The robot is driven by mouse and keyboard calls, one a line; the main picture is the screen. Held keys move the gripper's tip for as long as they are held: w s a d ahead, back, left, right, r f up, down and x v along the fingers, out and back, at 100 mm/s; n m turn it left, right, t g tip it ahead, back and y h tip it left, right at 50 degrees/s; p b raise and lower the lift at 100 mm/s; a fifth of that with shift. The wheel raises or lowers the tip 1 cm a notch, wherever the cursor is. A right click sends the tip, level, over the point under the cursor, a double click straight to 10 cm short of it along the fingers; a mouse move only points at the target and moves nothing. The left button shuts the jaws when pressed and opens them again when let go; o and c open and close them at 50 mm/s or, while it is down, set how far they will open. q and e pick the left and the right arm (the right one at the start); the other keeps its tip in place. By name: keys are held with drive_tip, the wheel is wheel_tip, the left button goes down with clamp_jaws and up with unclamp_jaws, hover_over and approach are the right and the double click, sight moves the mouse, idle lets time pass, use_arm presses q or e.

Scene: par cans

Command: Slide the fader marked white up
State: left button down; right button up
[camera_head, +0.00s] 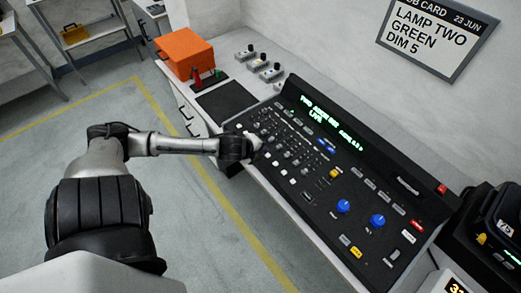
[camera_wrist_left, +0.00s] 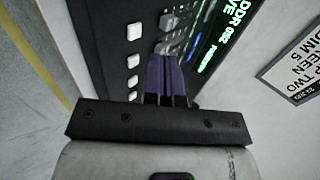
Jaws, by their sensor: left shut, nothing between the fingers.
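The black lighting console (camera_head: 330,200) lies on the bench, with a row of white fader caps (camera_head: 283,172) along its left part. Their labels are too small to read, so I cannot tell which one is marked white. My left gripper (camera_head: 257,143) is shut and empty, low over the far left part of the console at the fader area. In the left wrist view its purple fingers (camera_wrist_left: 166,75) are together beside several white caps (camera_wrist_left: 134,62). The fingers hide part of the panel, and I cannot tell whether they touch a cap. My right gripper is out of view.
A lit display (camera_head: 330,118) runs along the console's back. Blue knobs (camera_head: 343,206) sit to the right. An orange case (camera_head: 184,52) and small switch boxes (camera_head: 257,65) stand behind. A job card (camera_head: 436,32) reads lamp two, green, dim 5. A black device (camera_head: 495,230) stands right.

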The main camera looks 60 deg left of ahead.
sight(277, 150)
use_arm(q)
drive_tip(key=b+x, duration=0.1)
drive_tip(key=x, duration=0.4)
drive_tip(key=shift+w+f, duration=0.25)
drive_tip(key=shift+w+a+f+b, duration=0.1)
drive_tip(key=shift+w+f+b, duration=0.25)
drive_tip(key=shift+w+f, duration=0.1)
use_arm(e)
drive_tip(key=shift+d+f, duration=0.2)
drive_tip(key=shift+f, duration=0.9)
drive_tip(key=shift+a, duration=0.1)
